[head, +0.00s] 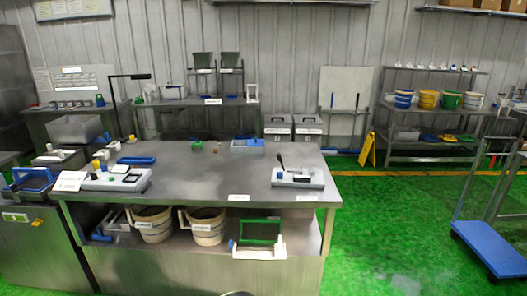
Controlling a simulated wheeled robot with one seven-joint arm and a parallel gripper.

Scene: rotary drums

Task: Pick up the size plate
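I cannot tell for sure which thing is the size plate, as the labels are too small to read. A steel table (215,178) stands in front of me. At its left end lies a pale tray (116,179) with dark recesses and small yellow and white pieces. At its right end lies a pale block (298,179) with a dark upright handle. A blue-grey tray (247,146) and small green and brown blocks (197,144) sit near the back edge. A blue frame (136,160) lies at the back left. My gripper is not in view.
Two buckets (153,224) and a green-and-white frame (260,239) sit on the table's lower shelf. A blue cart (492,246) stands at the right. A yellow floor sign (367,150) stands behind. The green floor (385,225) right of the table is clear.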

